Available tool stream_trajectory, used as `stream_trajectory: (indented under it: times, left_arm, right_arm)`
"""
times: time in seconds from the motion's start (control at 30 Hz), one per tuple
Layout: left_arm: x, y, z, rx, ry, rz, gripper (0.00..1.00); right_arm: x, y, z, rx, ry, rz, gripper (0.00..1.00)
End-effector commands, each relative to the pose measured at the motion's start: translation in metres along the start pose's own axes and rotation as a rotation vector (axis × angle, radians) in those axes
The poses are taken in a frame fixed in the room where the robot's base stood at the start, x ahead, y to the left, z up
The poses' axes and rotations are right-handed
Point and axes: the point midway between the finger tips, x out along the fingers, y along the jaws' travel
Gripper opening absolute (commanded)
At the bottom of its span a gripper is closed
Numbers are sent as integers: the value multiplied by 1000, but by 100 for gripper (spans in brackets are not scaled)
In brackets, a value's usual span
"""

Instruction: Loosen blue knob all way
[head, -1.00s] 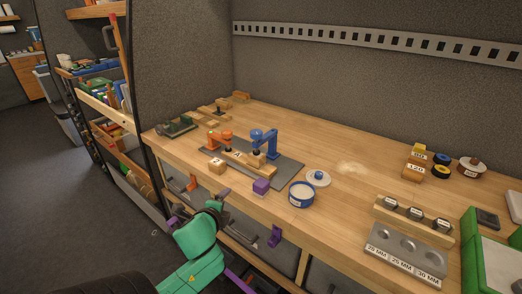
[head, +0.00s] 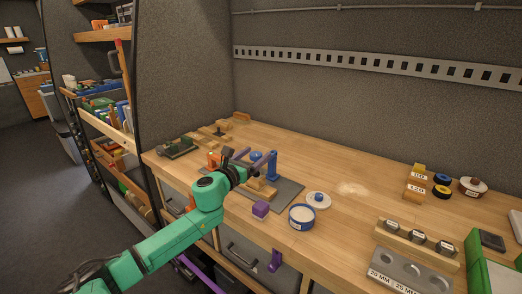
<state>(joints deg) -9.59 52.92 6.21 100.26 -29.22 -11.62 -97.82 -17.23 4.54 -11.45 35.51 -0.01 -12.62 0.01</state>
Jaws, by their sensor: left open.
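The blue clamp (head: 272,165) stands on a dark grey plate (head: 288,192) on the wooden bench. Its round blue knob (head: 256,155) shows at the left of its upright. My left gripper (head: 251,168) is open, with its fingers pointing toward the blue clamp and spread on the near side of it. The knob appears just beyond the fingers; I cannot tell whether they touch anything. A wooden block (head: 262,188) lies below the blue clamp. My right gripper is not in view.
The bench middle is clear.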

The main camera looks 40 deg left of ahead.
Motion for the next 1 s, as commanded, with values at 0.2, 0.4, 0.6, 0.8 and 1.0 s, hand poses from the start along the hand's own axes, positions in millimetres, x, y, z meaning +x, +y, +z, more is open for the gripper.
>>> stream_trajectory:
  times: [0.2,0.4,0.6,0.8,1.0]
  left_arm:
    - [30,0,2,-3,-2,1,80]
    - [38,0,1,-1,-1,-1,80]
    - [38,-1,1,-1,0,-1,65]
    - [38,-1,1,-1,-1,-1,0]
    - [38,0,1,-1,-1,11,0]
  right_arm:
    - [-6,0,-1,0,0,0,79]
    - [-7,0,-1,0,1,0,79]
    - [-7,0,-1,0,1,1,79]
    - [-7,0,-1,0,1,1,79]
    - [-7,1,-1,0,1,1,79]
